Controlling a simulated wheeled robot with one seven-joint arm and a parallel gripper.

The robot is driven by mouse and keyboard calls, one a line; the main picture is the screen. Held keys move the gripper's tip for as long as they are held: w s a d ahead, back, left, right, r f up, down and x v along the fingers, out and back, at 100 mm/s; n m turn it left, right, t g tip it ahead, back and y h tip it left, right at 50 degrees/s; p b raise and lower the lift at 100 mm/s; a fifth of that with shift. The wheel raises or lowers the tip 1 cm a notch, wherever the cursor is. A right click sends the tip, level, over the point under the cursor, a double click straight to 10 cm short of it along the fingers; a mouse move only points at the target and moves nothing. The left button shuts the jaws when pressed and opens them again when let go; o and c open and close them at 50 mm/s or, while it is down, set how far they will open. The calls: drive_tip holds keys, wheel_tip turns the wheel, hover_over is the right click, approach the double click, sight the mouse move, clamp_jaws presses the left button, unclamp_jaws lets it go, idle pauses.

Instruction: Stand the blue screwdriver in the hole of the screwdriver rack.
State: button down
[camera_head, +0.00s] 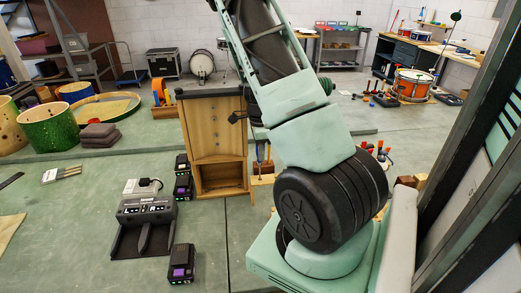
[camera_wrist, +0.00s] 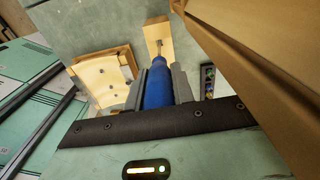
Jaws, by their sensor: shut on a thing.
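In the wrist view my gripper (camera_wrist: 159,82) is shut on the blue screwdriver (camera_wrist: 158,88), with a grey finger on each side of its handle. The handle points away from the wrist, and a thin shaft shows beyond it. The shaft's end appears over a pale wooden block (camera_wrist: 152,34), which may be the screwdriver rack. I cannot tell whether the tip touches the block or sits in a hole.
A curved wooden piece with dark spots (camera_wrist: 103,80) lies left of the screwdriver.

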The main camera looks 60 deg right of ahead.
drive_tip(key=shift+f+b, duration=3)
drive_tip(key=shift+f, duration=1)
drive_tip(key=c, duration=1.1)
unclamp_jaws()
drive_tip(key=shift+r, duration=0.15)
wheel_tip(320, 180, up, 17)
drive_tip(key=shift+w+a+r+b, duration=0.1)
drive_tip(key=shift+b, duration=0.2)
